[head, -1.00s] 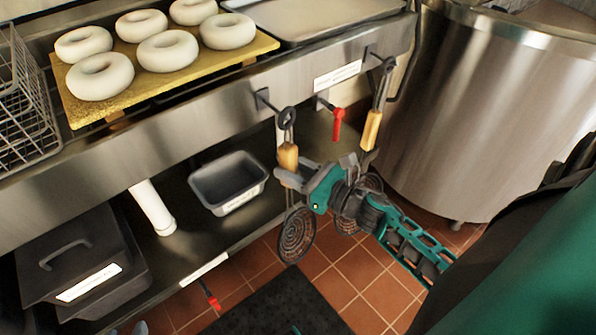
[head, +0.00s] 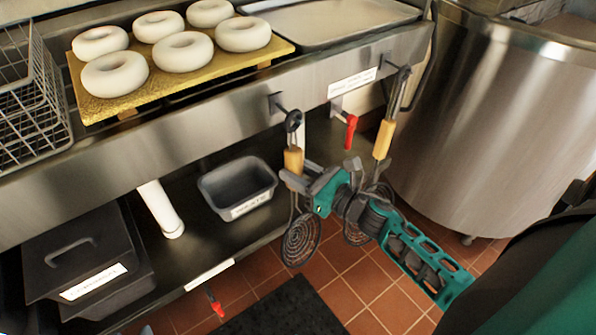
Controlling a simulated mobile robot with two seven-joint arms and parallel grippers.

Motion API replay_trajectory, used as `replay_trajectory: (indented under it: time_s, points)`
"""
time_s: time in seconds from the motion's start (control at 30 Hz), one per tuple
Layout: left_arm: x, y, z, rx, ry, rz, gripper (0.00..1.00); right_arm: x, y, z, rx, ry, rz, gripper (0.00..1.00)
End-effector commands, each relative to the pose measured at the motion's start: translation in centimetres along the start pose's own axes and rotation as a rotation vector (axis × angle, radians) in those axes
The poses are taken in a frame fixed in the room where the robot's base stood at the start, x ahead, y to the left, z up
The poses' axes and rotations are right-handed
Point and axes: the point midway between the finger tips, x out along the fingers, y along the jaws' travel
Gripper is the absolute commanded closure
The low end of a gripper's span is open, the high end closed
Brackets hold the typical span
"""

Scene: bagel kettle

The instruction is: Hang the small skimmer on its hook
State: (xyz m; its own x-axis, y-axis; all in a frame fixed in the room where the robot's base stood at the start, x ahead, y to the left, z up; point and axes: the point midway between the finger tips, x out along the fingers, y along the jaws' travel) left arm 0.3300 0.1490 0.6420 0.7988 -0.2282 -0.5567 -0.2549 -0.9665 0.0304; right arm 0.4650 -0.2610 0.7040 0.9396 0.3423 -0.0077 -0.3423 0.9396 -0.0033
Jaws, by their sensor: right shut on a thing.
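The small skimmer has a wooden grip (head: 293,161), a dark ring at its top and a round spiral wire head (head: 300,241) hanging below. My right gripper (head: 291,181) is shut on it just below the wooden grip and holds it roughly upright. Its ring is at the left hook (head: 277,103) on the steel counter front, overlapping the peg's tip; I cannot tell whether the peg passes through it. A second skimmer (head: 384,139) hangs at the right hook (head: 388,62), its head partly hidden behind my right gripper. My left gripper is not in view.
A red-handled valve (head: 350,131) sits between the two skimmers. A large steel kettle (head: 490,120) stands close on the right. A grey pan (head: 238,186) and a dark lidded bin (head: 85,255) are on the lower shelf. Bagels lie on a board (head: 98,108) above.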

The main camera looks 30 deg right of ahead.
Motion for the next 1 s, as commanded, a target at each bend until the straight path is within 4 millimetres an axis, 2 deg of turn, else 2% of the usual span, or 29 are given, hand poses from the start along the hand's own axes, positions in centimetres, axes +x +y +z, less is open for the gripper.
replay_trajectory:
  time_s: [0.17,0.2,0.47,0.77,0.87,1.0]
  points:
    - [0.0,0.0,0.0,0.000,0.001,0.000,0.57,0.0,0.0,0.1,0.000,-0.003,0.001,1.00]
    - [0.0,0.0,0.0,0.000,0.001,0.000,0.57,0.0,0.0,0.1,0.000,-0.002,0.000,0.60]
    - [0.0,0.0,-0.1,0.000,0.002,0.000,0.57,0.0,0.0,0.1,0.000,-0.001,0.000,0.35]
    - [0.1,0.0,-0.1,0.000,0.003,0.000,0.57,-0.2,0.0,-0.1,0.001,0.002,-0.001,0.34]
    - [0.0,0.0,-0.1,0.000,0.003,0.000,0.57,-1.1,0.0,-0.1,0.001,0.003,-0.001,0.34]
    - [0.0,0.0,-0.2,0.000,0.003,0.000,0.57,-3.5,0.1,-0.2,0.002,0.004,-0.001,0.34]
